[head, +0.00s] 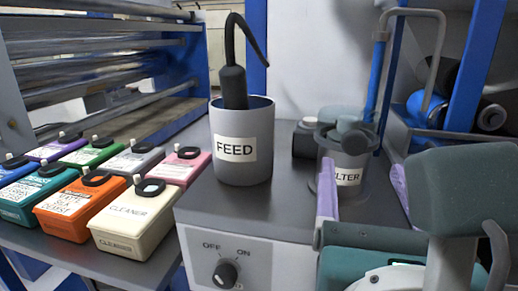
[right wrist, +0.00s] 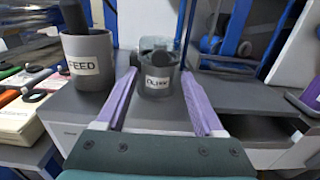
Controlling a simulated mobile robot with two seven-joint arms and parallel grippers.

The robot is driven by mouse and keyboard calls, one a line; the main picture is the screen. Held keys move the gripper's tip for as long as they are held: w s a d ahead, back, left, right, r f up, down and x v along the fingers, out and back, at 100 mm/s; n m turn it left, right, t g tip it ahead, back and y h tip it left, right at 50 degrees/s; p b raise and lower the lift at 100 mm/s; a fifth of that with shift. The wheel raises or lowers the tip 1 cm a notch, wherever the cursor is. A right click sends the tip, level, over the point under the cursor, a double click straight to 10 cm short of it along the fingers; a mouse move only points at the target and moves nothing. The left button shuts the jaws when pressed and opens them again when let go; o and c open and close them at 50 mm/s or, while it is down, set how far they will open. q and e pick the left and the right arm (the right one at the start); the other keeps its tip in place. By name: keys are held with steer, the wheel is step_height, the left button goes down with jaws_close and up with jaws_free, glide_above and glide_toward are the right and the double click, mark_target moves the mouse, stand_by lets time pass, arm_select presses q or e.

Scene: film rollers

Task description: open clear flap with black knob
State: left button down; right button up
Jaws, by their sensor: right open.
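A grey cup with a white label reading "LTER" (head: 348,177) stands on the grey machine top and also shows in the right wrist view (right wrist: 156,84). A dark rounded knob-like part (head: 354,139) shows at its top; in the right wrist view the upper part looks see-through, with a dark shape inside. I cannot tell for sure whether this is the clear flap. My right gripper (head: 362,168) is open, its two purple fingers apart on either side of the cup in the picture, pointing toward it (right wrist: 157,76). Contact is not visible. My left gripper is not in view.
A grey FEED cup (head: 240,170) holding a black corded tool (head: 234,85) stands left of the labelled cup. A black OFF/ON knob (head: 226,273) is on the machine front. Several coloured boxes (head: 124,218) fill the left shelf. A blue-framed machine (head: 478,70) stands at right.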

mark_target(355, 146)
steer(key=x, duration=0.6)
steer(key=shift+w+d+f+b, duration=0.1)
steer(key=shift+w+b, duration=0.15)
steer(key=shift+b, duration=0.15)
steer(key=shift+c, duration=0.4)
jaws_close()
stand_by(0.5)
